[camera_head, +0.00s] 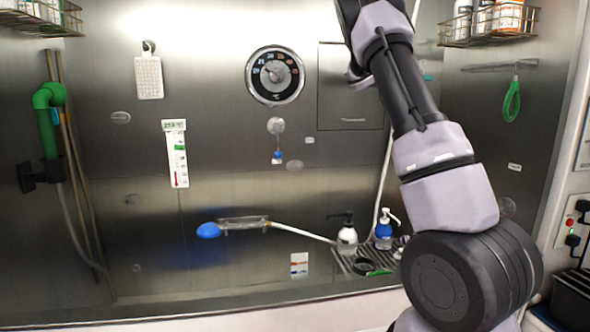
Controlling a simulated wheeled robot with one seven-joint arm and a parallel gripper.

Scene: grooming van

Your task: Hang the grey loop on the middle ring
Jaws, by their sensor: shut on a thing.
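My arm rises from the lower right to the top of the head view, and its upper end leaves the frame. My gripper does not show; it is out of the frame or hidden behind the arm. I cannot make out the grey loop. A wall rail (499,67) is on the right wall, with a green loop (512,101) hanging near its right end. I cannot pick out a middle ring there. A small teal piece (428,77) shows just right of my arm, partly unclear.
A dark rack (345,262) holds a black-topped bottle (347,240) and a blue bottle (383,235). A round dial (275,75) is on the steel back wall. Wire baskets (488,27) hang in the upper corners. A green pipe (47,125) stands at the left.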

